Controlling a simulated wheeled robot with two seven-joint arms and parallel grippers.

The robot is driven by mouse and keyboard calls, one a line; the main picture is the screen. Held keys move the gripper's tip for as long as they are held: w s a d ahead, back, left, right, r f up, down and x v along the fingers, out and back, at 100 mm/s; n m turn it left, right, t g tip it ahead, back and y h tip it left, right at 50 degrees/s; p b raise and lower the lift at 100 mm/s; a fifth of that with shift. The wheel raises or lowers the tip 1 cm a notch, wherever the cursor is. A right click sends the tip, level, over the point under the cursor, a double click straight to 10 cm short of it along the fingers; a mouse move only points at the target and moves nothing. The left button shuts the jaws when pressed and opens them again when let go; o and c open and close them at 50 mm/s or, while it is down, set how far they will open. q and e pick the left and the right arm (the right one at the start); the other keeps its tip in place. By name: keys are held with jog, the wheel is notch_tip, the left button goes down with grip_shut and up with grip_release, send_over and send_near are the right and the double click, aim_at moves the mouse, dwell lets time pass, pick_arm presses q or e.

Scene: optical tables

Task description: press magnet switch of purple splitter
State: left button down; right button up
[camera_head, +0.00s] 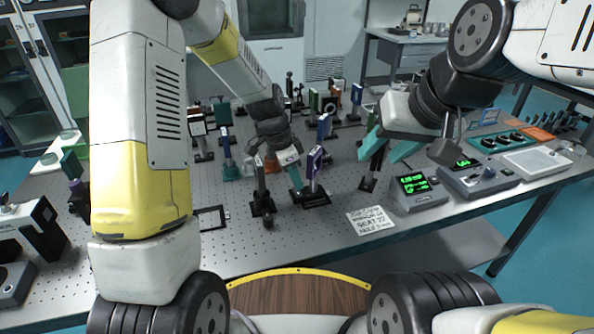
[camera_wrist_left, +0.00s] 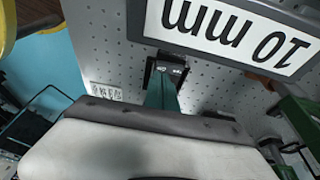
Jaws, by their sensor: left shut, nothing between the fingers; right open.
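A purple-blue plate on a post, seemingly the purple splitter (camera_head: 314,162), stands near the table's middle on a black magnetic base (camera_head: 317,198). My left gripper (camera_head: 296,180) is shut and empty, its teal tips pointing down just left of the splitter, close to the base. In the left wrist view the shut teal fingers (camera_wrist_left: 161,94) reach to a black base with a small labelled switch (camera_wrist_left: 170,71). Whether they touch it cannot be told. My right gripper (camera_head: 390,147) is open and empty, to the right above the table.
Another post mount (camera_head: 260,185) stands close left of my left gripper. A second purple-blue plate (camera_head: 324,127) stands behind. A white note (camera_head: 370,221) and a green-lit display box (camera_head: 414,190) are on the right. A "10 mm" plate (camera_wrist_left: 235,32) hangs close in the wrist view.

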pick_arm(q)
jog(key=shift+s+f, duration=0.1)
jog(key=shift+f, duration=0.65)
jog(key=shift+s+f, duration=0.1)
jog(key=shift+f, duration=0.15)
jog(key=shift+w+a+r, duration=0.15)
jog(key=shift+w+r, duration=0.15)
jog(key=shift+w, duration=0.45)
jog(key=shift+r, duration=0.1)
